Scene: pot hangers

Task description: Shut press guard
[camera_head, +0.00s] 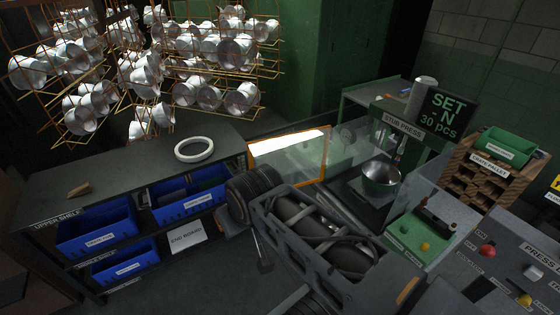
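A clear panel with an orange edge, which looks like the press guard (312,160), stands upright at the left of the press. From here it does not cover the bowl. My arm's dark link fills the lower middle and hides the guard's lower part and some of the press front. I cannot make out my gripper's fingers in this view.
A crate pallet (480,183) stands behind. At left, a dark shelf (130,160) holds a white ring (194,149) and blue bins (97,229); wire racks of pots (190,50) hang above.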

